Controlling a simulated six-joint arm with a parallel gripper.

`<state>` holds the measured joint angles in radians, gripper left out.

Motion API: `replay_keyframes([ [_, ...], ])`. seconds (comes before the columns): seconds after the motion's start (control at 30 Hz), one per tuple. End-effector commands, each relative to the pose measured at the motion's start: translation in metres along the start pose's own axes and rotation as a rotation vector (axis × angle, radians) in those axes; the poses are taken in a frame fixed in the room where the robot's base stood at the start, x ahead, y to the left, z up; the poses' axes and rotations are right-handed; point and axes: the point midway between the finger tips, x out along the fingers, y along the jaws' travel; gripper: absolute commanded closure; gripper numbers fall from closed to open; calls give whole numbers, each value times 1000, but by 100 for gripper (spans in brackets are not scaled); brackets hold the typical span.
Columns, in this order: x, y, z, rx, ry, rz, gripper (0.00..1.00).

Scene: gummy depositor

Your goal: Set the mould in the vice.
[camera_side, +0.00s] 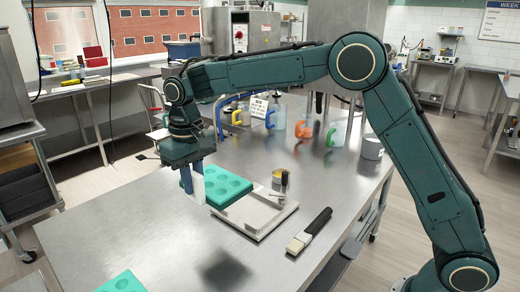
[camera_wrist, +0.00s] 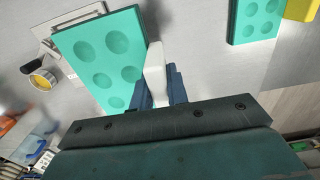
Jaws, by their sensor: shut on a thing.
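In the wrist view the mould (camera_wrist: 100,58) extends to the left from my gripper (camera_wrist: 158,75). The vice (camera_side: 252,222), a pale flat frame with a small clamp (camera_side: 280,196), lies on the steel table under and beside the mould. The mould covers part of the vice; whether they touch is hard to tell. A corner of the vice shows in the wrist view (camera_wrist: 42,33).
A second teal mould (camera_side: 123,283) lies at the front left and shows in the wrist view (camera_wrist: 256,18). A brush (camera_side: 308,232) lies right of the vice. A yellow-topped tin (camera_side: 279,176) stands behind it. Several jugs stand farther back. The front of the table (camera_side: 180,245) is mostly clear.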

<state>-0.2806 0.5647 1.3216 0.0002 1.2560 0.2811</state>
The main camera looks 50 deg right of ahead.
Motion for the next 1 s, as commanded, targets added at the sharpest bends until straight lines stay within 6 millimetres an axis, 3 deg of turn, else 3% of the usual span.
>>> replay_keyframes([
  [0.2, 0, 59, 0, 6, 0, 0, 100],
  [0.5, 2, 118, 8, 2, 0, 0, 100],
  [0.73, 39, 114, 7, -1, -2, 0, 100],
  [1.0, 51, 114, 6, -1, 2, 0, 100],
])
